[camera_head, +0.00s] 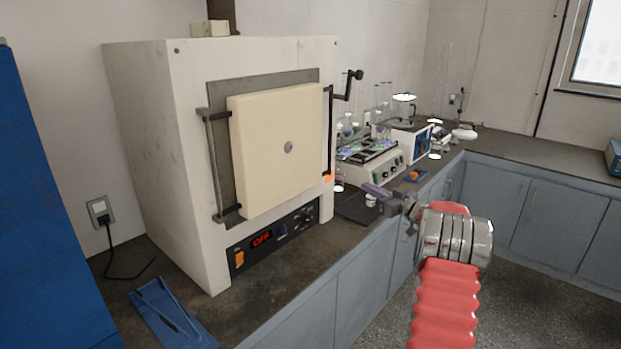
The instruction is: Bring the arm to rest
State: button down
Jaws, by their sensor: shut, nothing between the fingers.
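My arm, with a red ribbed sleeve and a metal wrist, rises from the lower right of the head view. My gripper (376,190) is at its end, pointing left, near the counter's front edge just right of the furnace (160,130). Its fingers look shut, with nothing seen between them. The fingertips appear over a dark flat plate (352,208) on the counter; I cannot tell the height between them.
The white furnace has a closed cream door (280,150) and a display reading OFF. Glassware and a white shaker-like device (385,168) stand behind my gripper. A blue tool (170,316) lies front left. Open floor (520,290) lies right of the counter.

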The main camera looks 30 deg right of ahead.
jog(key=s+d+f+m+g+h, duration=0.45)
jog(key=d+f+h, duration=0.25)
jog(key=d+f, duration=0.2)
jog(key=s+a+f+m+g+h, duration=0.1)
jog(key=s+a+g+h, duration=0.15)
jog(key=s+g, duration=0.25)
jog(key=s+a+r+n+g+y, duration=0.1)
jog(key=s+a, duration=0.8)
jog(key=a, duration=1.1)
jog(key=s+a+r+n+g+y, duration=0.1)
jog(key=s+a+r+y, duration=0.3)
jog(key=s+a, duration=0.6)
jog(key=s+a+r+n+g+y, duration=0.1)
jog(key=s+a+r, duration=0.5)
jog(key=a, duration=2.4)
jog(key=s+n+y, duration=0.1)
jog(key=s+y, duration=0.1)
jog(key=s, duration=0.1)
jog(key=shift+s+a+r+n, duration=0.2)
jog(key=shift+a+r+n, duration=0.05)
jog(key=shift+n, duration=0.1)
